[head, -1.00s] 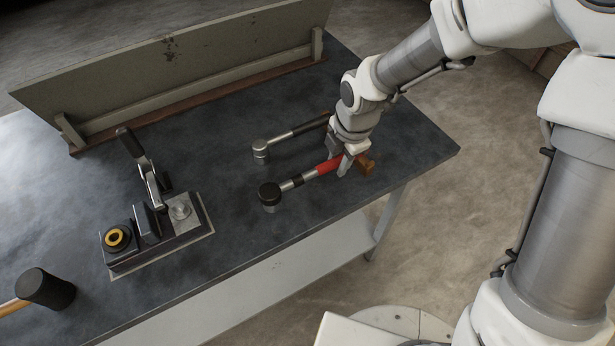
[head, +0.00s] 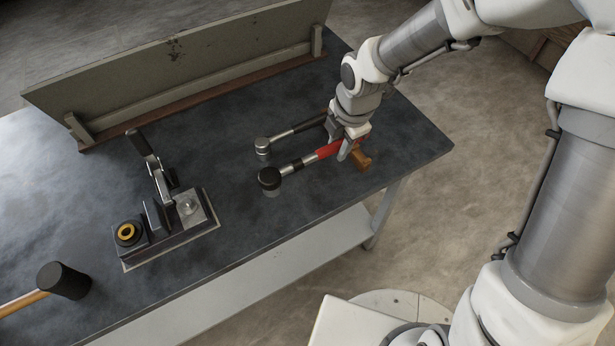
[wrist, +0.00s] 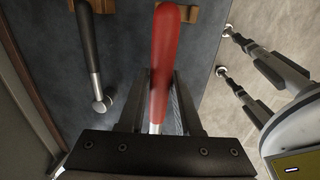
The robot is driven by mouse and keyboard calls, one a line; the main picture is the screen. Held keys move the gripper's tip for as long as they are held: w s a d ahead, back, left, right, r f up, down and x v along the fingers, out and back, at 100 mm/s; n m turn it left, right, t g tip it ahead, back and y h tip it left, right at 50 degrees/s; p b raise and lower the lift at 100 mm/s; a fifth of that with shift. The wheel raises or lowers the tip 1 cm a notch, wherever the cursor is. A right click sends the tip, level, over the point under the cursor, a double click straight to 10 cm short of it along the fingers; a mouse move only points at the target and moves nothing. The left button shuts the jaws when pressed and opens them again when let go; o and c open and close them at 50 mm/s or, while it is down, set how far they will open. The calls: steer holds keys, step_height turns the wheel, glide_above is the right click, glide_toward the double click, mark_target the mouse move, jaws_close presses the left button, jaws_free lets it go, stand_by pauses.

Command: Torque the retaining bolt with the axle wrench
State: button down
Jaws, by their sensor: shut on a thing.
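My gripper (head: 340,147) is shut on the red handle of a wrench (head: 321,153) with a black round head. The wrench seems held slightly above the table, its head pointing left. In the wrist view the red handle (wrist: 166,45) runs between the fingers; its head is hidden. A second wrench (head: 306,126), black-handled with a silver head, lies behind it on the table and also shows in the wrist view (wrist: 89,50). Which is the axle wrench I cannot tell.
A black-headed mallet (head: 63,281) lies front left. A board (head: 180,75) stands along the back. A wooden block (head: 362,161) sits near the right edge. The table between wrenches and fixture is clear.

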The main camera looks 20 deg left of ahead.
step_height(320, 180, up, 12)
steer(key=p, duration=1.1)
stand_by(0.5)
